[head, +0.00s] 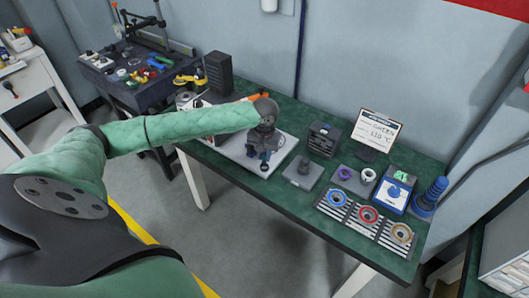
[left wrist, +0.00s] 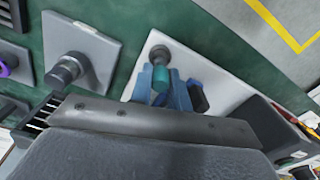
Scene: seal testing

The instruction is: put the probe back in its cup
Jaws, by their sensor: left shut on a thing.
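My left gripper (head: 262,158) is over the white board (head: 225,148) on the green bench, pointing down. It is shut on a small piece with a teal body and a dark round end, which I take to be the probe (left wrist: 162,75). In the left wrist view the piece shows at blue finger-like parts. Its lower end is hard to make out in the head view. I cannot clearly identify the cup. A grey square block with a short round post (head: 304,167) stands right of the board; it also shows in the left wrist view (left wrist: 70,68). My right gripper is out of view.
A dark box (head: 323,139) and a sign reading 110 °C (head: 376,130) stand behind. Purple and white rings, a blue device (head: 396,194) and a striped rack (head: 365,219) with coloured rings lie to the right. A tall dark box (head: 219,73) stands at the back left.

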